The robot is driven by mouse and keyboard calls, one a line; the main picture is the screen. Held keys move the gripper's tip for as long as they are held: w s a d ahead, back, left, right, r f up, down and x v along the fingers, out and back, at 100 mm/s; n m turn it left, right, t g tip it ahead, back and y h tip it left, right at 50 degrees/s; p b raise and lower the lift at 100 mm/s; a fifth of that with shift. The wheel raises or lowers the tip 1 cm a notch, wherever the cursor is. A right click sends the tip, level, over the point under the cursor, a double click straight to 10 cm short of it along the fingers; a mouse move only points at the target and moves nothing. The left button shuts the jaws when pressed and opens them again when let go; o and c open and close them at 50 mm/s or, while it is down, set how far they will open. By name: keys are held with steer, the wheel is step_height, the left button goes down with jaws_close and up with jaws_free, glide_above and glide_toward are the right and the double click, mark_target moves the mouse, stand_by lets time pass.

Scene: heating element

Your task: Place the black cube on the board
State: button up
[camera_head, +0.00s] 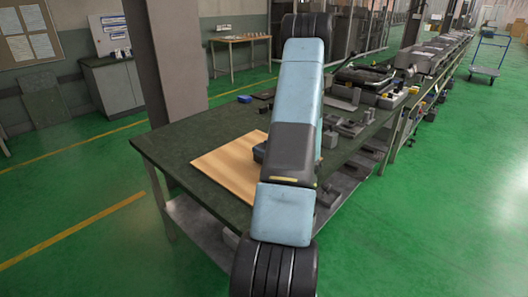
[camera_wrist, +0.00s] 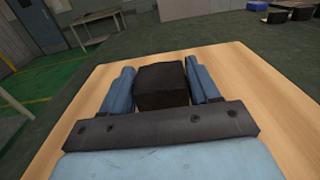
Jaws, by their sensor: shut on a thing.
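The black cube (camera_wrist: 162,87) is between the two blue fingers of my gripper (camera_wrist: 162,88) in the wrist view. The fingers are shut on its left and right sides. The light wooden board (camera_wrist: 255,85) lies beneath the gripper and the cube and spreads out on both sides of them. I cannot tell whether the cube touches the board or hangs just above it. In the head view the board (camera_head: 222,165) lies on the dark green table top, and my arm covers its right part. The cube and the fingertips are hidden there behind my arm.
The dark green workbench (camera_head: 175,140) carries the board. A small blue box (camera_head: 244,99) stands behind the board. Several grey metal parts (camera_head: 345,125) and machines lie to the right of my arm. A grey pillar (camera_head: 168,60) rises behind the bench. Bare table surrounds the board's left side.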

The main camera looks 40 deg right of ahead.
steer(key=shift+f, duration=0.5)
steer(key=o, duration=1.4)
steer(key=shift+f, duration=0.1)
steer(key=shift+o, duration=0.2)
steer(key=shift+s+d, duration=0.15)
steer(key=shift+s, duration=1.75)
steer(key=shift+s+d, duration=0.1)
steer(key=shift+s, duration=1.75)
